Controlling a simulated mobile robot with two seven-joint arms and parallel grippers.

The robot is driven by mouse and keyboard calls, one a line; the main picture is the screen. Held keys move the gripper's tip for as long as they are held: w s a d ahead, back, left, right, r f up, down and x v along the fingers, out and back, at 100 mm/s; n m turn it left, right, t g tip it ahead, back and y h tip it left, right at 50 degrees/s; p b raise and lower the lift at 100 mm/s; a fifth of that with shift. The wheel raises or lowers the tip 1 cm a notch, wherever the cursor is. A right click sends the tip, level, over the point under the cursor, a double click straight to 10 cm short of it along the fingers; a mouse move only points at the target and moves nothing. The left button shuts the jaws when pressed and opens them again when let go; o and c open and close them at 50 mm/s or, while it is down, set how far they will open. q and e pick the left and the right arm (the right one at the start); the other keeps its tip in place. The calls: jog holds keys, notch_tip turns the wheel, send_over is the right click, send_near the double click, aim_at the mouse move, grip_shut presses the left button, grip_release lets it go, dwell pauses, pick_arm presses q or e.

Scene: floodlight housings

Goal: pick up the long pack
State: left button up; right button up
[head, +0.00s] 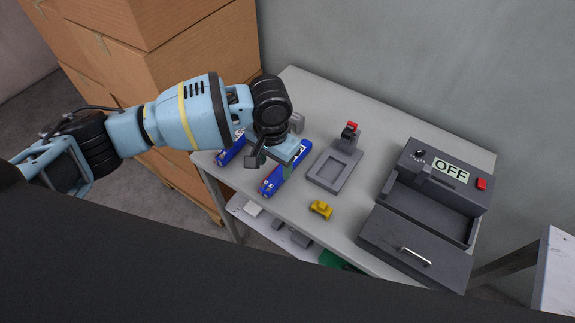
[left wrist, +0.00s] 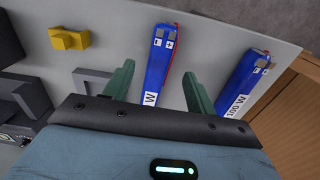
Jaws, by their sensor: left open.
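Two blue packs lie on the grey table. One pack (head: 270,184) is under my left gripper (head: 275,158) in the head view, its far part partly covered by the gripper. In the left wrist view this pack (left wrist: 161,58) runs between the two green fingers of my left gripper (left wrist: 158,90), which are open on either side of it. Its near end is hidden under the gripper body. The other pack (head: 228,154), marked 100 W in the left wrist view (left wrist: 245,80), lies to one side, partly hidden by my arm in the head view. The full lengths cannot be compared.
A grey fixture with a red-topped post (head: 336,166) stands right of the packs. A yellow piece (head: 321,210) lies in front of it. A dark box marked OFF (head: 430,190) with a handled front (head: 400,245) fills the table's right side. Cardboard boxes (head: 170,60) stand at the left.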

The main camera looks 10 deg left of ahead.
aim_at(276, 176)
pick_arm(q)
notch_tip(276, 176, down, 5)
jog(key=shift+w+r, duration=0.1)
jog(key=shift+r, duration=0.1)
jog(key=shift+d+r, duration=0.1)
jog(key=c, duration=1.1)
